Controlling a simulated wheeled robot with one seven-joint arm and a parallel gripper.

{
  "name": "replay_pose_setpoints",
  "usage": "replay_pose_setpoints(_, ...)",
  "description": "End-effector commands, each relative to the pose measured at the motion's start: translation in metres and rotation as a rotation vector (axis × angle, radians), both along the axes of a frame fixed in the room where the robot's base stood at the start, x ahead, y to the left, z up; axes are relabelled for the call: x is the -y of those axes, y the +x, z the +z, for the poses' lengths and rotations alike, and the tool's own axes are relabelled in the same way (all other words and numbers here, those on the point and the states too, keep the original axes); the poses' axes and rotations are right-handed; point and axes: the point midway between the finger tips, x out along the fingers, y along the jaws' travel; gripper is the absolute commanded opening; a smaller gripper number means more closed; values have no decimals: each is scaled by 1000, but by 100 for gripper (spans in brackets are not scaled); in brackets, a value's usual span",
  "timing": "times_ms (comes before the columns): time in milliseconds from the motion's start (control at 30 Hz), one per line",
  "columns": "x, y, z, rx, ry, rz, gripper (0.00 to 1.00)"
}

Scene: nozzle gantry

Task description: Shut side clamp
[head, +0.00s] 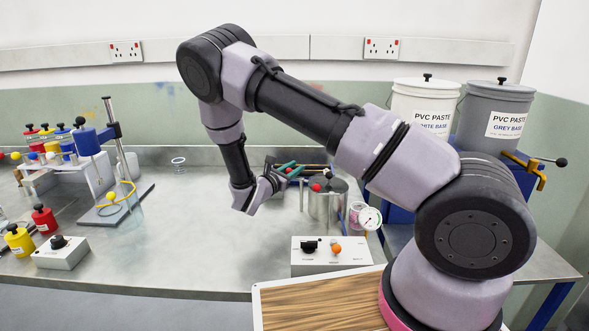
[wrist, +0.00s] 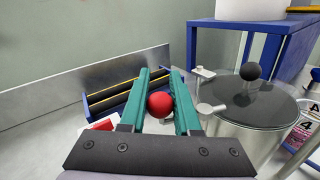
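A red ball knob (wrist: 160,105) shows between the two green fingers of my gripper (wrist: 160,75) in the wrist view. The fingers stand apart, and I cannot tell whether they touch it. In the head view, the red knob (head: 316,187) is at the left side of a metal pot (head: 326,208), with my gripper (head: 294,168) close by on its left. The pot's dark lid with a black knob (wrist: 251,71) is right of the fingers in the wrist view. Metal posts (wrist: 210,108) stand at the pot's near-left rim. The clamp's body is mostly hidden.
A control box (head: 331,251) with black and orange knobs stands in front of the pot. A blue rack (wrist: 128,93) lies behind the fingers. A gauge (head: 370,218) is right of the pot. The bench middle (head: 200,240) is clear.

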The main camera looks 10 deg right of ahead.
Motion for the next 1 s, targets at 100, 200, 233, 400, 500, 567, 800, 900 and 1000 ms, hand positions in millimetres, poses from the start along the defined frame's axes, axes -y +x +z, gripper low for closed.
replay_pose_setpoints(100,0,0,0,0,0,0,0)
replay_pose_setpoints(200,-1,-1,0,1,-2,20,0)
replay_pose_setpoints(233,-2,-1,0,0,-4,38,0)
replay_pose_setpoints(400,-9,-6,0,-1,-7,205,0)
replay_pose_setpoints(500,-13,-8,0,-1,-7,295,0)
replay_pose_setpoints(567,-15,-8,0,0,-6,335,0)
replay_pose_setpoints(800,-17,-10,0,0,0,399,0)
replay_pose_setpoints(900,-17,-10,0,-1,1,398,0)
replay_pose_setpoints(1000,-17,-10,0,-1,1,398,0)
